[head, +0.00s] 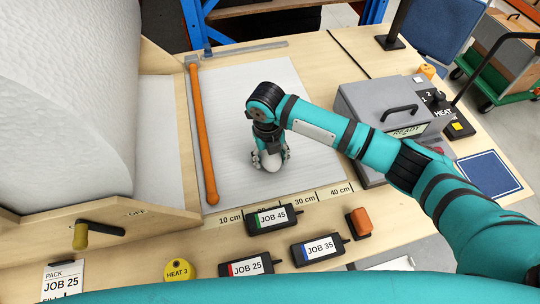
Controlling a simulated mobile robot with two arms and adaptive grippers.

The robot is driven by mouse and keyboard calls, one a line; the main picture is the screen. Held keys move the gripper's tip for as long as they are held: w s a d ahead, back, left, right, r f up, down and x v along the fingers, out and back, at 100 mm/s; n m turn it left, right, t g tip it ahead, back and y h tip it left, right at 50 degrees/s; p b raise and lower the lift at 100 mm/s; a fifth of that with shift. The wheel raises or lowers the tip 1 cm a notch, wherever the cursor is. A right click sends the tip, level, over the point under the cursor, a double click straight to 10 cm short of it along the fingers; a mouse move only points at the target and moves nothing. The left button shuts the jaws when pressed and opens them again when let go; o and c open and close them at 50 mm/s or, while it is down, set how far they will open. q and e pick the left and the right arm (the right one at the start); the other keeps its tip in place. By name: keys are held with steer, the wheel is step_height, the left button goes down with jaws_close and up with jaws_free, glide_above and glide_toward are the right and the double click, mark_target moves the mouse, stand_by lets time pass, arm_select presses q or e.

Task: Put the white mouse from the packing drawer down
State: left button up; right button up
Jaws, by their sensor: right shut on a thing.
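My right gripper (271,150) points down over the white sheet in the middle of the bench. It is shut on the white mouse (271,162), which shows as a small pale shape between and below the fingers. Whether the mouse touches the sheet cannot be told from this view. The arm hides the upper side of the grip. My left gripper is not in view. No packing drawer can be made out.
The white sheet (235,100) is clear around the gripper. Black chargers (272,219) lie in front. A grey heat sealer (375,100) stands right; a large white roll (70,90) left.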

steer(key=shift+f, duration=0.65)
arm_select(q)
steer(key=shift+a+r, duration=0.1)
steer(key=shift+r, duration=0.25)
arm_select(e)
steer(key=shift+f, duration=0.25)
steer(key=o, duration=1.2)
steer(key=shift+r, duration=0.1)
steer(key=shift+c, duration=0.2)
